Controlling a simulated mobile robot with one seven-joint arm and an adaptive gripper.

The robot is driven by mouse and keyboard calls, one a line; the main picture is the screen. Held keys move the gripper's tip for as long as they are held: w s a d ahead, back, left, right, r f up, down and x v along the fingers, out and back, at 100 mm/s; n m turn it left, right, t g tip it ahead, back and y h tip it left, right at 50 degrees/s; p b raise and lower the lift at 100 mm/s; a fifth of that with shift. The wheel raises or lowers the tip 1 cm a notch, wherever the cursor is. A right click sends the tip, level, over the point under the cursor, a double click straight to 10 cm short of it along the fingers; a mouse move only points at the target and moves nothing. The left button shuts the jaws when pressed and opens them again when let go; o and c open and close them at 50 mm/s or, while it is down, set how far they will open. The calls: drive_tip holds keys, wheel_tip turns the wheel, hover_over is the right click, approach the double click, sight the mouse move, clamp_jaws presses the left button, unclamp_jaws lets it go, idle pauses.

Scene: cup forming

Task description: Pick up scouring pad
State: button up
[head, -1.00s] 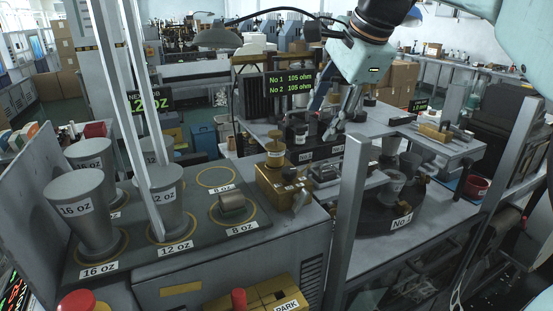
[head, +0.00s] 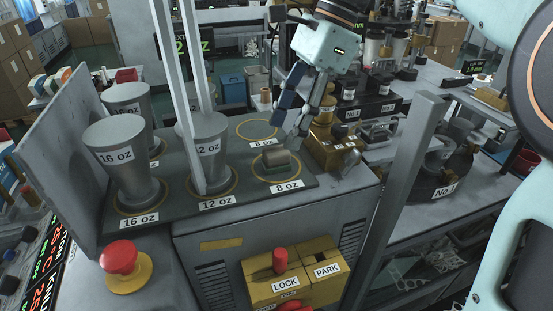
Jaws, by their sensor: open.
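The scouring pad (head: 277,160) is a small block, brownish-grey on top with a greenish lower part. It lies inside the front 8 oz ring on the grey cup board (head: 236,200). My gripper (head: 289,128) points down, open and empty, just behind and above the pad, apart from it as far as I can tell. One fingertip is close to the pad's upper right in the picture.
Grey cups marked 12 oz (head: 209,150) and 16 oz (head: 125,165) stand left of the pad, with upright posts (head: 176,70) among them. A brass block (head: 333,150) sits close on the right. The rear 8 oz ring (head: 257,130) is empty. A red button (head: 122,257) is in front.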

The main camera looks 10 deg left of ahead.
sight(279, 149)
drive_tip(key=shift+d+x, duration=0.15)
drive_tip(key=shift+x, duration=1.3)
drive_tip(key=shift+d+x, duration=0.15)
drive_tip(key=shift+x, duration=1.3)
drive_tip(key=shift+c, duration=0.6)
drive_tip(key=c, duration=1.1)
